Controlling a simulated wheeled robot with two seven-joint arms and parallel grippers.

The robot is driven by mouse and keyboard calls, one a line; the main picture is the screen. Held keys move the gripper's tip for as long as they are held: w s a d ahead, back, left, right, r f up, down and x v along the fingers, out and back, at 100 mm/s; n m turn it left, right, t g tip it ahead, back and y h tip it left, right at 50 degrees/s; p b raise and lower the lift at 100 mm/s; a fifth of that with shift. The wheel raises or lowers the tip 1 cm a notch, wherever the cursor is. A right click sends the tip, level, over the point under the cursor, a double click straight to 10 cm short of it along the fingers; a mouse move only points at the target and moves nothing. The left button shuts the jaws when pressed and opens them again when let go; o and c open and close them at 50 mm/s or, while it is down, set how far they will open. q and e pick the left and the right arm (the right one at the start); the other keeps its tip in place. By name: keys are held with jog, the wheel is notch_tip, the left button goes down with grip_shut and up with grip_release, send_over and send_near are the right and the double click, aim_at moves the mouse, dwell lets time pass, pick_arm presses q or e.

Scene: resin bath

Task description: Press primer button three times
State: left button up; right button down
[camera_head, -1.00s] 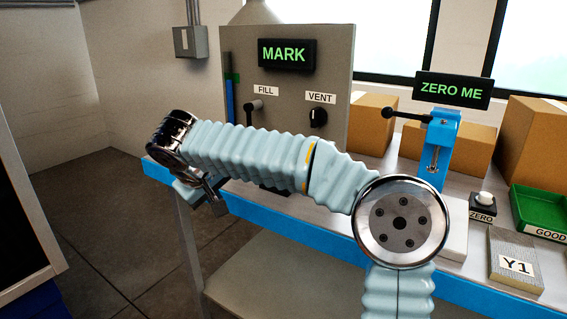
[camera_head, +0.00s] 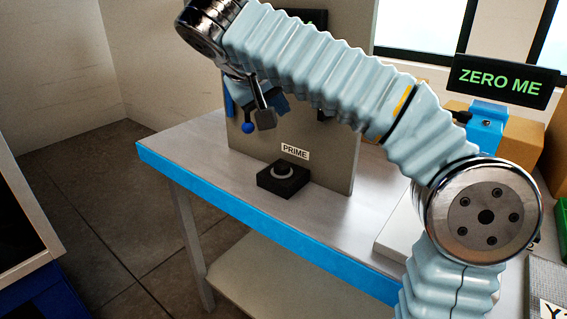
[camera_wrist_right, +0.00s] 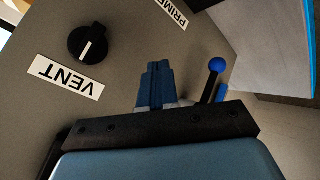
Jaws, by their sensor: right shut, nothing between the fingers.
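That view shows part of the PRIME label (camera_wrist_right: 171,12) at the top, but not the button. My left gripper is not in view.
A blue ball knob (camera_head: 248,127) is close beside the right gripper; the wrist view shows it too (camera_wrist_right: 217,65). A VENT knob (camera_wrist_right: 89,43) is on the panel (camera_head: 338,160). A ZERO ME display (camera_head: 500,82) is at right. The bench front left of the button is clear.

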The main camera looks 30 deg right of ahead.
jog(key=shift+f, duration=0.1)
send_over(279, 168)
notch_tip(279, 168, down, 6)
jog(key=shift+f, duration=0.1)
jog(key=shift+f+b, duration=0.65)
jog(key=shift+b, duration=0.05)
jog(key=shift+f+b, duration=0.45)
jog(key=shift+f, duration=0.15)
jog(key=shift+f, duration=0.1)
dwell(1.1)
jog(key=shift+f, duration=0.3)
jog(key=shift+f+b, duration=0.6)
jog(key=shift+b, duration=0.1)
dwell(0.5)
jog(key=shift+r, duration=0.1)
jog(key=shift+r+p, duration=0.95)
